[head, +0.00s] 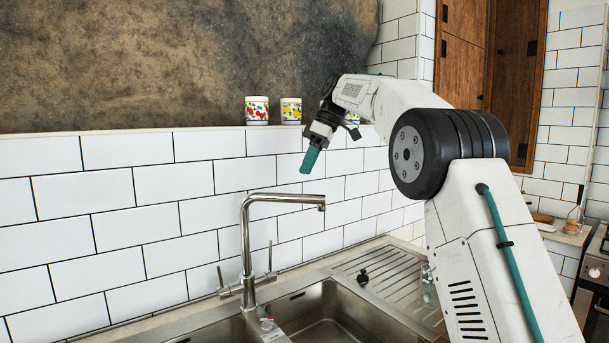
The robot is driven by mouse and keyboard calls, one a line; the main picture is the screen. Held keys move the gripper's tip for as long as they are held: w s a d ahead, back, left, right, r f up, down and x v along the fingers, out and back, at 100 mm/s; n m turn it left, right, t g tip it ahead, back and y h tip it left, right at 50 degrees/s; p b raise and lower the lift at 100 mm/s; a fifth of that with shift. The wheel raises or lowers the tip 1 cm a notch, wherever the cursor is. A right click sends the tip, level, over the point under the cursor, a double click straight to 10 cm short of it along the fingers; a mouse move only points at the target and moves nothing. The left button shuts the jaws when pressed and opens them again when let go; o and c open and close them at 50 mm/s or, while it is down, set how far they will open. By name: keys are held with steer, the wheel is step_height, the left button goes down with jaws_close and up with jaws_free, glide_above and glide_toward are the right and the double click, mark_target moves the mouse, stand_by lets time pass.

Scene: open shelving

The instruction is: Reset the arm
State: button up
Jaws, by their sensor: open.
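My gripper (311,160) hangs at the end of my white arm, in front of the tiled wall and above the faucet. Its green fingertips point down and slightly left. From this side the fingers overlap, but the jaws are open and nothing shows between them. My arm reaches in from the lower right, bends at the large black joint and extends left toward the wall ledge.
Patterned cups (257,110) and (291,110) stand on the ledge; another is mostly hidden behind my arm. Below are a chrome faucet (247,245), a steel sink (335,315) and a ridged drainboard (385,272). A wooden cabinet (463,60) and a stove (594,272) are at right.

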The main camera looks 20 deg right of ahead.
steer(key=shift+r, duration=0.1)
stand_by(0.3)
steer(key=shift+s+r, duration=0.15)
steer(key=shift+s, duration=0.2)
steer(key=s+a+f+m+h, duration=0.2)
steer(key=s+m, duration=0.5)
steer(key=s, duration=1.7)
steer(key=s+d+f+m+h, duration=0.1)
steer(key=s+f+m, duration=0.1)
steer(key=s+f, duration=0.7)
steer(key=s+d+f+m+t+h, duration=0.1)
steer(key=s+d+f+m+h, duration=0.1)
steer(key=s+f, duration=0.7)
steer(key=s+m, duration=0.1)
steer(key=s, duration=0.4)
steer(key=shift+s+f, duration=0.2)
steer(key=shift+s, duration=0.1)
